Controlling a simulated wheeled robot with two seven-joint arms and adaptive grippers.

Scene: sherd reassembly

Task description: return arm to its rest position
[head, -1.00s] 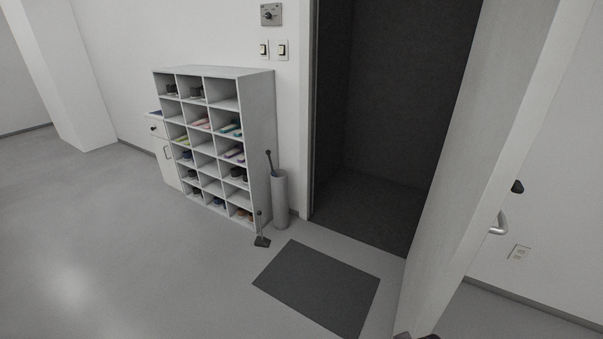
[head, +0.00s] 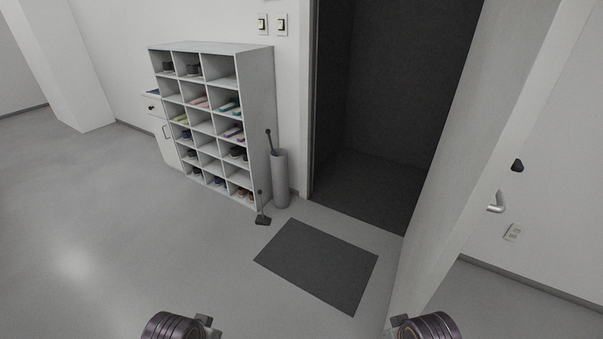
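Rounded dark purple-brown banded parts of my two arms show at the bottom edge of the head view, one left of centre and one right of centre. Each has a small grey metal piece on its side. I see no fingertips of either gripper, so their opening and whatever they may hold are hidden below the frame.
A white cubby shelf (head: 258,115) with shoes stands against the wall. A grey cylinder stand (head: 280,182) and a small long-handled tool (head: 262,218) are beside it. A dark mat (head: 316,264) lies before the dark doorway (head: 385,120). The white door (head: 465,140) stands open. Floor at left is clear.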

